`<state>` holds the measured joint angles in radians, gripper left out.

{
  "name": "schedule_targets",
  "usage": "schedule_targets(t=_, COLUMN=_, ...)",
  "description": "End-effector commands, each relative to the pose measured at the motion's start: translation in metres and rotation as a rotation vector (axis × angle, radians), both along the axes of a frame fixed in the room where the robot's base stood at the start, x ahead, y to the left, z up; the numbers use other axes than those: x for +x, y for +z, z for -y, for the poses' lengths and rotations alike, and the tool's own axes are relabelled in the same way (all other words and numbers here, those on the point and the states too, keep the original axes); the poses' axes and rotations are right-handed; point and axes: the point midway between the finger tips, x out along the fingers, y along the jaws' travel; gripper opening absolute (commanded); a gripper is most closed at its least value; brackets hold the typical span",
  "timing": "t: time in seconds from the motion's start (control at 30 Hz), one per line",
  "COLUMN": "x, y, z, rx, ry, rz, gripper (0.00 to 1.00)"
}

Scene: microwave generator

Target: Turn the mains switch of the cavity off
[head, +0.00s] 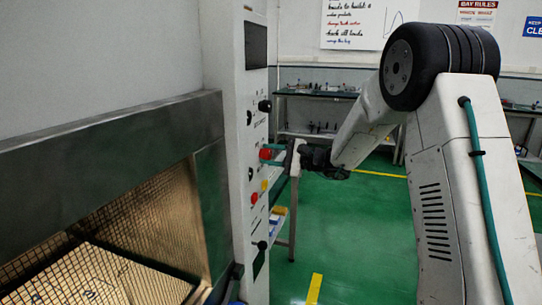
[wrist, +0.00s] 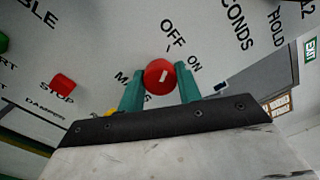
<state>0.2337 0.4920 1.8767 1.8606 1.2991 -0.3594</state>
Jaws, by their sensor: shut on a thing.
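The mains switch is a round red knob (wrist: 157,84) with a short white mark on its face. It sits on the white control panel (head: 229,120) of the cavity (head: 30,160). OFF is printed above it in the wrist view, ON to its upper right, and a partly hidden MAINS below. The white mark slants up and right; I cannot tell exactly which label it meets. My gripper (wrist: 160,82) is shut on the knob, with one green finger on each side. In the head view the red knob (head: 265,154) shows at the gripper's (head: 272,155) tips.
A red STOP button (wrist: 63,81) is left of the knob in the wrist view, and a yellow part (wrist: 111,113) is lower left, close to my gripper. A black knob (head: 265,106) is higher on the panel. Green floor (head: 350,225) right of the panel is open.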

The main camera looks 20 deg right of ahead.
Motion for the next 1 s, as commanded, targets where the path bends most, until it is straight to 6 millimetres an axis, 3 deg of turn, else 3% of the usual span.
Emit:
schedule_targets(t=0.53, x=-0.0002, y=-0.0005, z=0.0000, rx=-0.014, ry=0.000, rz=0.018, gripper=0.11)
schedule_targets(t=0.57, x=-0.0002, y=-0.0005, z=0.0000, rx=-0.014, ry=0.000, rz=0.018, gripper=0.42)
schedule_targets(t=0.6, x=-0.0002, y=-0.0005, z=0.0000, rx=-0.014, ry=0.000, rz=0.018, gripper=0.54)
schedule_targets(t=1.0, x=-0.0045, y=0.0001, z=0.0071, rx=-0.014, ry=-0.002, rz=0.018, gripper=0.56)
